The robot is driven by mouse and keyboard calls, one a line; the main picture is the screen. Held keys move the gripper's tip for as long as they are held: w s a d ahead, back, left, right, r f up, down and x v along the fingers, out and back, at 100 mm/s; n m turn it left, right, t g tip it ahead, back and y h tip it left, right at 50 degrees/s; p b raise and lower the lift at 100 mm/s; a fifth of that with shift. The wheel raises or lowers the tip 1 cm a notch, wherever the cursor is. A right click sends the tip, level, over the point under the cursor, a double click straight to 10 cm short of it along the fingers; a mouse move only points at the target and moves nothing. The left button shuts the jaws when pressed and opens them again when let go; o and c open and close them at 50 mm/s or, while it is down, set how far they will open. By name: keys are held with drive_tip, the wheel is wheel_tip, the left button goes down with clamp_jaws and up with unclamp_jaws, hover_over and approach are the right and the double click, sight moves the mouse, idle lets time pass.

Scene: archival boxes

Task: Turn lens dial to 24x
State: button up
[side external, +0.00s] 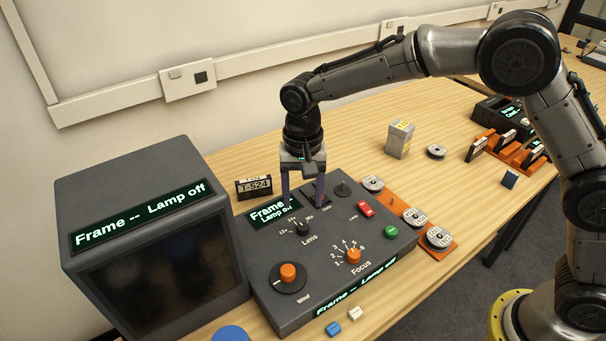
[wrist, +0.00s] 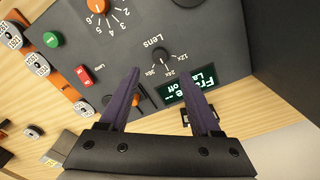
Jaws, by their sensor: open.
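The lens dial (side external: 303,229) is a small black knob on the grey control panel (side external: 275,318), with 12x, 24x and 36x marks around it. It also shows in the wrist view (wrist: 160,57), just beyond the fingertips. I cannot tell which mark its pointer faces. My gripper (side external: 304,204) points down over the back of the panel, near the dial. Its two purple fingers are apart with nothing between them; they also show in the wrist view (wrist: 159,73). The panel display (side external: 269,211) reads "Frame --" and "Lamp off".
An orange focus knob (side external: 353,256), an orange wind knob (side external: 288,272), a red lamp switch (side external: 366,209) and a green button (side external: 391,231) stand on the panel. A dark monitor (side external: 150,240) stands at left. A T-524 label block (side external: 254,187) sits behind the panel.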

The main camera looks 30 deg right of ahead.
wheel_tip(320, 180, up, 6)
idle(0.5)
